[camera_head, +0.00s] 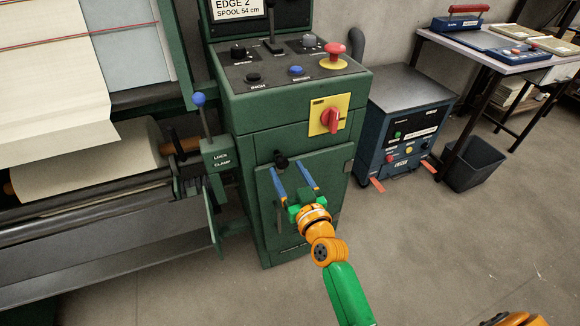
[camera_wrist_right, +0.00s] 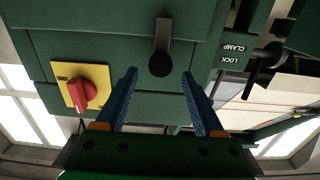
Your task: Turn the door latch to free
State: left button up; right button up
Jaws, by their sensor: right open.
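The door latch (camera_head: 281,161) is a dark round knob near the top of the green cabinet door (camera_head: 323,187). In the right wrist view the latch (camera_wrist_right: 162,50) shows as a round dark end with a short bar, which runs up the picture. My right gripper (camera_head: 293,169) is in front of the door, its two blue fingers spread and pointing at it. In the wrist view the fingertips (camera_wrist_right: 160,74) stand either side of the latch's round end, with nothing held between them. Contact with the latch cannot be told. My left gripper is not in view.
A red rotary switch (camera_head: 331,119) on a yellow plate sits above the door. The control panel (camera_head: 270,86) with buttons and a red mushroom knob tops the cabinet. A blue-knobbed clamp lever (camera_head: 203,120) stands left.

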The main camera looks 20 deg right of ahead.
aim_at(280, 164)
jog(key=w, duration=0.2)
jog(key=shift+w+f, duration=0.2)
jog(key=shift+w, duration=0.2)
jog(key=shift+s+r, duration=0.1)
grip_shut()
